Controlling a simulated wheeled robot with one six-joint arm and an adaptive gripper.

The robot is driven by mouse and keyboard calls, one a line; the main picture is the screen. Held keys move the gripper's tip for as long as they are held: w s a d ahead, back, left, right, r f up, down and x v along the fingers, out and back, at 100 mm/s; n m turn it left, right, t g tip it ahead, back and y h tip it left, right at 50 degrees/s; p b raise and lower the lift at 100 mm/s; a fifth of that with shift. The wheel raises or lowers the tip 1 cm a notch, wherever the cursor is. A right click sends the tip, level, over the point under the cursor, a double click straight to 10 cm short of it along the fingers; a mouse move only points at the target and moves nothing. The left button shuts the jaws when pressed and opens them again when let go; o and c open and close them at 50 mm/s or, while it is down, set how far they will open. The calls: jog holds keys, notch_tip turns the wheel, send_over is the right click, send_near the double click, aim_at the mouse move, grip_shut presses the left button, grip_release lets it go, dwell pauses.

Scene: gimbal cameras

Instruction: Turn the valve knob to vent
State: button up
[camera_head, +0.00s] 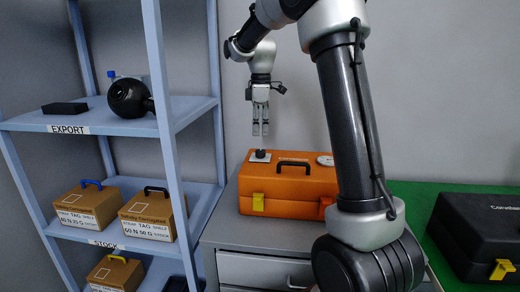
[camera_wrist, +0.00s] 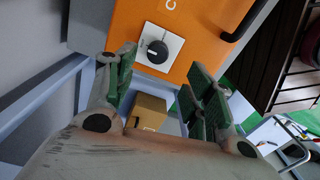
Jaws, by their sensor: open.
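The valve knob is a round black knob with a white pointer mark on a white square plate, seen in the wrist view (camera_wrist: 157,50). It sits on the top left of an orange case (camera_head: 280,190) and also shows in the head view (camera_head: 260,153). My gripper (camera_head: 260,133) hangs pointing down above the knob, apart from it. In the wrist view my gripper's fingers (camera_wrist: 160,85) are spread and empty, with the knob beyond them. The lettering on the plate is too small to read.
The case's black handle (camera_head: 293,165) and a round white gauge-like part (camera_head: 325,160) are right of the knob. A blue shelf (camera_head: 165,130) with boxes stands at left. A black case (camera_head: 480,235) lies on a green surface (camera_head: 418,200) at right.

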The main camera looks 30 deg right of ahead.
aim_at(260, 151)
jog(key=shift+w+f, duration=0.25)
jog(key=shift+f, duration=0.15)
notch_tip(260, 151, down, 8)
jog(key=shift+s+r, duration=0.1)
jog(key=shift+r, duration=0.15)
jog(key=c, duration=1)
jog(key=shift+c, duration=0.2)
